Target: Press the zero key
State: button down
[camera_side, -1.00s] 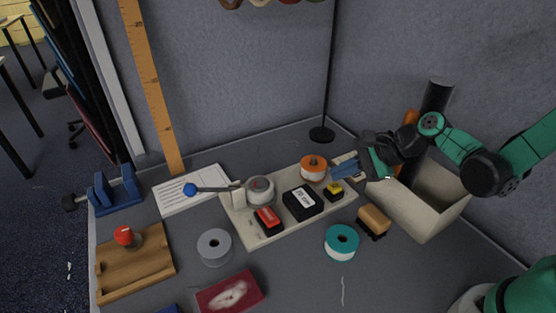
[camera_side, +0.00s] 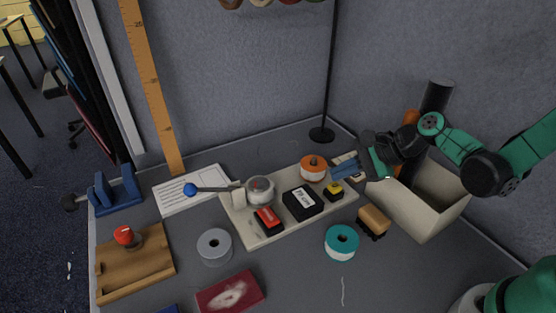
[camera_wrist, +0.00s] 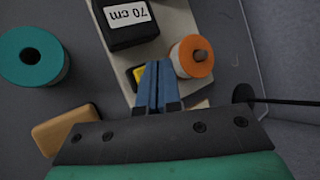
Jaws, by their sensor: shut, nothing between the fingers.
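A small yellow key (camera_side: 334,189) on a black base sits at the right end of a pale board (camera_side: 260,238). No marking on it is legible, so I cannot confirm it is the zero key. My gripper (camera_side: 334,172) is shut and empty, its blue fingers above and slightly behind the yellow key in the side view. In the wrist view, my gripper's fingertips (camera_wrist: 155,64) partly cover the yellow key (camera_wrist: 138,75), which shows just left of them. A gap seems to remain between fingers and key, but the exact height is unclear.
A teal roll (camera_side: 341,243), a tan block (camera_side: 373,220) and an open bin (camera_side: 420,216) stand nearby.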

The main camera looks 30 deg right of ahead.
aim_at(340, 186)
jog(key=shift+f, duration=0.1)
jog(key=shift+f, duration=0.35)
jog(key=shift+r, duration=0.1)
jog(key=shift+r, duration=0.35)
dwell(0.4)
jog(key=shift+r, duration=2.5)
jog(key=shift+s, duration=0.1)
